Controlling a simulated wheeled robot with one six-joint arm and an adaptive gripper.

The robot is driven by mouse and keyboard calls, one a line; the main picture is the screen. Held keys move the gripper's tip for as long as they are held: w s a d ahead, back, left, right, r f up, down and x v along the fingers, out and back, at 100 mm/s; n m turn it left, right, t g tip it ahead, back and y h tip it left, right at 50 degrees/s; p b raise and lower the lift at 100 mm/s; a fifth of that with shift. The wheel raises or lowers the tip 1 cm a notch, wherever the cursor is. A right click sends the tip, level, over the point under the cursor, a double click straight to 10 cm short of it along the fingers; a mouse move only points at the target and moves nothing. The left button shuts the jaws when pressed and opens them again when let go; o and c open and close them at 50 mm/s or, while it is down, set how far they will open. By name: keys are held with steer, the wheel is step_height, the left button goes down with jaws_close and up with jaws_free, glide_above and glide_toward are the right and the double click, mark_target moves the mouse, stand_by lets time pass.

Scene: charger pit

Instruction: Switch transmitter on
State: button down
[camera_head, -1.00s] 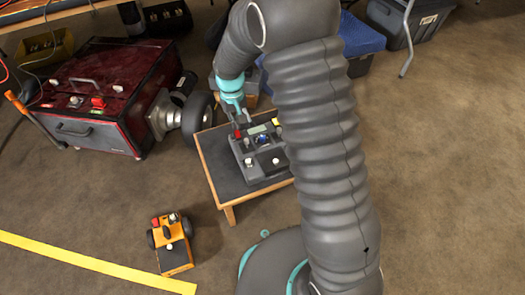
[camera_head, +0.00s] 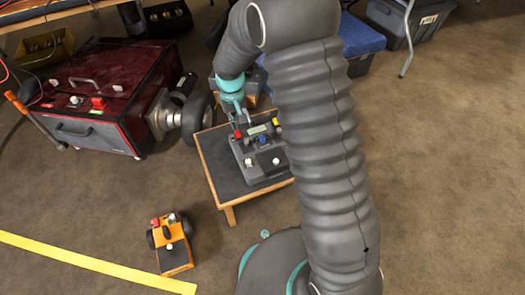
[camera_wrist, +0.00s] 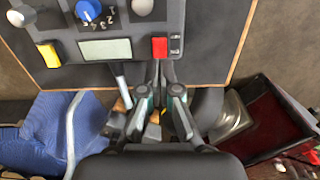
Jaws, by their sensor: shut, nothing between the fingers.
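The transmitter (camera_head: 263,172) is a dark grey box on a small wooden-edged table. In the wrist view its panel (camera_wrist: 125,70) fills the top, with a red switch (camera_wrist: 160,47), a small display (camera_wrist: 105,50), a blue knob (camera_wrist: 88,10) and a yellow switch (camera_wrist: 48,55). The red switch (camera_head: 238,134) also shows in the head view. My gripper (camera_wrist: 162,66) is shut and empty, with its fingertips close to the red switch's near edge. I cannot tell whether they touch it. In the head view my gripper (camera_head: 237,124) is at the panel's far left corner.
A red machine (camera_head: 100,95) with a wheel (camera_head: 197,118) stands left of the table (camera_head: 217,172). A small orange wheeled vehicle (camera_head: 174,250) is on the floor at lower left, near a yellow line (camera_head: 90,264). A blue-covered thing (camera_head: 360,37) lies behind my arm.

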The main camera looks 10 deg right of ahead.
steer(key=shift+f+b, duration=0.65)
steer(key=shift+f, duration=0.45)
stand_by(0.6)
steer(key=shift+r, duration=0.1)
steer(key=shift+r+p, duration=2.45)
steer(key=shift+r, duration=1)
